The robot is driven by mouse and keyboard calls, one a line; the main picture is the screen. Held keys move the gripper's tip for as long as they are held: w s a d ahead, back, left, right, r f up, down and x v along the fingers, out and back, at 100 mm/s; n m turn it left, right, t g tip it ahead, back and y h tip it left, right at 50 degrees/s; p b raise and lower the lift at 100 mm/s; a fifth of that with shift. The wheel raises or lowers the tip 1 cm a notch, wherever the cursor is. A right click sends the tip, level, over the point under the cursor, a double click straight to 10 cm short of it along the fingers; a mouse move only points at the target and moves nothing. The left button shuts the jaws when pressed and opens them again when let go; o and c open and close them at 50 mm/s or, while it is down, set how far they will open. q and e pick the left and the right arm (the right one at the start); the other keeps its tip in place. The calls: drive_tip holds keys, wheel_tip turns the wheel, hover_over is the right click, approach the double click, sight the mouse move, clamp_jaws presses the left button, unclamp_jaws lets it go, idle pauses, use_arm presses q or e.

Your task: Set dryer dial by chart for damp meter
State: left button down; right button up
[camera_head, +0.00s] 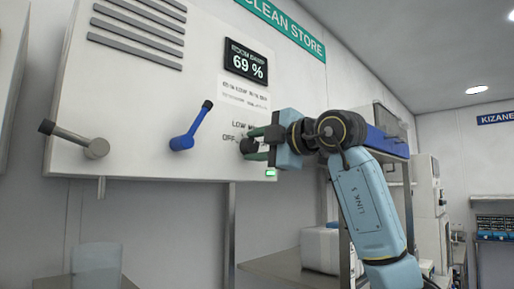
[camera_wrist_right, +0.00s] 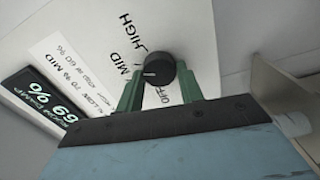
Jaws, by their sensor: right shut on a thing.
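A black round dial (camera_wrist_right: 160,71) sits on the white panel (camera_head: 150,85). My right gripper (camera_head: 252,148) is shut on the dial; in the right wrist view its two green fingers (camera_wrist_right: 160,88) stand either side of it. The dial's white pointer line points left, roughly toward the MID label (camera_wrist_right: 127,68); the exact setting is hard to tell. HIGH and OFF labels also show around it. The damp meter (camera_head: 246,62) reads 69 %. The printed chart (camera_head: 243,92) hangs below it; its text is mostly too small to read. My left gripper is out of view.
A grey lever (camera_head: 78,139) and a blue lever (camera_head: 191,127) stick out of the panel left of the dial. A small green light (camera_head: 270,173) shows below my gripper. A shelf with a white box (camera_head: 320,250) stands lower right.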

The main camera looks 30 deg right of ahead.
drive_tip(key=shift+r, duration=0.1)
idle(0.5)
drive_tip(key=o, duration=1)
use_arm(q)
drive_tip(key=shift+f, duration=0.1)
use_arm(e)
drive_tip(key=shift+s, duration=0.1)
use_arm(q)
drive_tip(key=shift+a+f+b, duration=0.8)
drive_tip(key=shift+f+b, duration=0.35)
drive_tip(key=shift+b, duration=0.05)
use_arm(e)
drive_tip(key=v, duration=1.3)
drive_tip(key=shift+s+d, duration=0.1)
drive_tip(key=shift+d, duration=0.05)
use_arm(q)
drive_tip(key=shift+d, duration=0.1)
